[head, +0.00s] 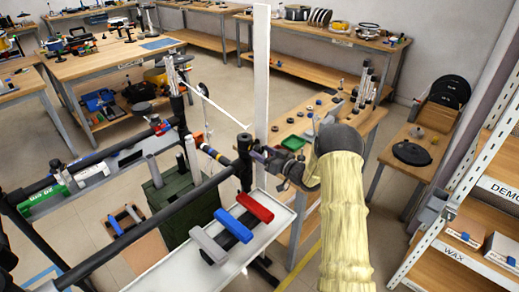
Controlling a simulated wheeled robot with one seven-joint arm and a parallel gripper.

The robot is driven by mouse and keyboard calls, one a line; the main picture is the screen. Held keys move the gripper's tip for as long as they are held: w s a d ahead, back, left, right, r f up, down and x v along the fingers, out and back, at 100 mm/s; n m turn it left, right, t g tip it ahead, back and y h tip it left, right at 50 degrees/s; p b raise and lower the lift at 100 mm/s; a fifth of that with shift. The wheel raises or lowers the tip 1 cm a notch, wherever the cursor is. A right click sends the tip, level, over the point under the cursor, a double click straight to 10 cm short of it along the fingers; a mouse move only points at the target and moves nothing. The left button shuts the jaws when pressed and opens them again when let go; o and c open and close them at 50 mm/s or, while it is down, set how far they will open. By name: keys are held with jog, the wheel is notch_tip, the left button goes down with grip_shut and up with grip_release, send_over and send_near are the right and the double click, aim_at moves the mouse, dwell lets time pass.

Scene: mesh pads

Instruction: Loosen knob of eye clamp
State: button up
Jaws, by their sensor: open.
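My arm, in a pale yellow sleeve, comes up from the bottom right and bends left at a dark wrist. My gripper (268,157) is small in the head view, at the upright black post by the tray. It is open. A dark clamp (244,146) sits at the top of that post, just left of my gripper. This looks like the eye clamp, but its eye and knob are too small to tell apart. I cannot tell whether the fingers touch the knob or stand around it.
A white tray (192,263) below holds red, blue and grey bars. A tall white upright (261,75) stands behind the clamp. Black rails (150,222) run to the left. A wooden bench (300,117) with small parts is behind my arm. Metal shelving (455,150) stands at right.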

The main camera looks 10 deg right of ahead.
jog(key=shift+x, duration=1.1)
jog(key=shift+c, duration=0.5)
jog(key=c, duration=0.9)
